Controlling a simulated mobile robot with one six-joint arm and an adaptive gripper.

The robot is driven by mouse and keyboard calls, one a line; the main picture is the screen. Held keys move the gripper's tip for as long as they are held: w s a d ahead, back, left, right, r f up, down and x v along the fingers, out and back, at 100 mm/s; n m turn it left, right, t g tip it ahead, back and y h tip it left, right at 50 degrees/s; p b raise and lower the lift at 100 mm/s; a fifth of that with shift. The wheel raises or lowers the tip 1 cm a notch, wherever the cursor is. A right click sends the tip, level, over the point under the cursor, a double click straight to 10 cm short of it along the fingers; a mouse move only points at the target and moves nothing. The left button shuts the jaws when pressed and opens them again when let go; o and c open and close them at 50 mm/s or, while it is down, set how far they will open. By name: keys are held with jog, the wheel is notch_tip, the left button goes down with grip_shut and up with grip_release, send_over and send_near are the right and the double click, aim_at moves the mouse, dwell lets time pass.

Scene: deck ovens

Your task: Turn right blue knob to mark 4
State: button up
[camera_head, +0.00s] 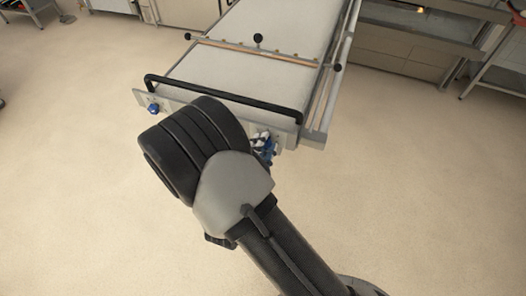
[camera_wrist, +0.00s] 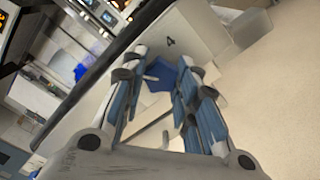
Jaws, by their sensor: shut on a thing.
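The right blue knob (camera_wrist: 160,76) sits on the pale front panel of the loader, between the fingers of my gripper (camera_wrist: 156,82) in the wrist view. My gripper is shut on it. A dark mark 4 (camera_wrist: 170,42) shows on the panel just above the knob in the wrist view. A small pale bar shows at the knob's left side; I cannot tell whether it points at the 4. In the head view my gripper (camera_head: 264,145) is at the right end of the panel, largely behind my arm, and the knob cannot be told apart there.
A left blue knob (camera_head: 154,108) is at the panel's other end. A black handle bar (camera_head: 225,95) runs along the front of the loader's pale bed (camera_head: 255,65). Ovens (camera_head: 410,40) stand behind at the right. The floor around is clear.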

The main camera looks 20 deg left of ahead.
jog(key=m+b, duration=1)
jog(key=m, duration=0.8)
jog(key=shift+r, duration=0.15)
jog(key=shift+m, duration=0.4)
jog(key=o, duration=1.1)
jog(key=shift+d, duration=0.1)
